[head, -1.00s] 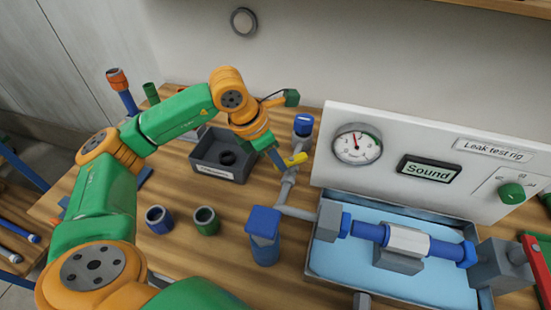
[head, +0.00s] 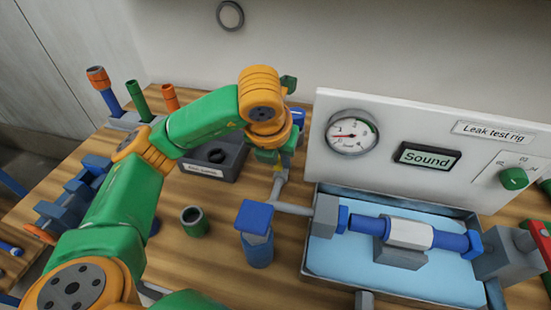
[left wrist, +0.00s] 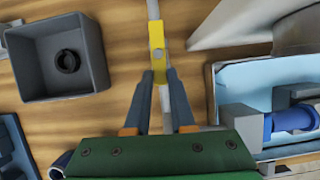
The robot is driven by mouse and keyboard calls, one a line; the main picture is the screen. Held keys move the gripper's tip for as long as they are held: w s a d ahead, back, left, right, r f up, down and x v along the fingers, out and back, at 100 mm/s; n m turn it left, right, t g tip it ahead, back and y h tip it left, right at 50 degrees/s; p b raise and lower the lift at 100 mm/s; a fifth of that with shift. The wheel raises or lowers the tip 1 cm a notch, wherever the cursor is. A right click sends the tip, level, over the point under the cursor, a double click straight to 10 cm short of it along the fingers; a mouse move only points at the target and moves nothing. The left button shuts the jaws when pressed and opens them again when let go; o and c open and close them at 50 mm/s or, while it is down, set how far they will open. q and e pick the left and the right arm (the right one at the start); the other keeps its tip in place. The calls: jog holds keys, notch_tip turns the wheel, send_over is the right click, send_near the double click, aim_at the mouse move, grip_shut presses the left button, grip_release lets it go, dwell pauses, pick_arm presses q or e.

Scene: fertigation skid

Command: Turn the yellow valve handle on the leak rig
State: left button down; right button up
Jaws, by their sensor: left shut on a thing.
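The yellow valve handle (left wrist: 157,38) shows in the left wrist view, in line with the grey pipe under it. My left gripper (left wrist: 160,73) is shut on the near end of this handle, one dark finger on each side. In the head view my left gripper (head: 277,165) points down over the pipe behind the blue-capped post, and the arm hides most of the handle. The leak test rig (head: 340,100) has a white panel with a round gauge (head: 352,134) and a display reading "Sound" (head: 427,157). My right gripper is not in view.
A dark grey open bin (left wrist: 25,60) with a ring in it stands left of the handle. A blue-capped post (head: 256,235) and a green cup (head: 195,221) stand nearer. The blue-lined tray (head: 340,262) holding a blue pipe lies to the right.

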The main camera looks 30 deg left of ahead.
pick_arm(q)
jog(key=shift+d+n, duration=0.1)
jog(key=shift+n, duration=0.3)
jog(key=c, duration=0.8)
grip_release()
jog(key=shift+o, duration=0.2)
jog(key=p+v, duration=0.1)
jog(key=v, duration=0.6)
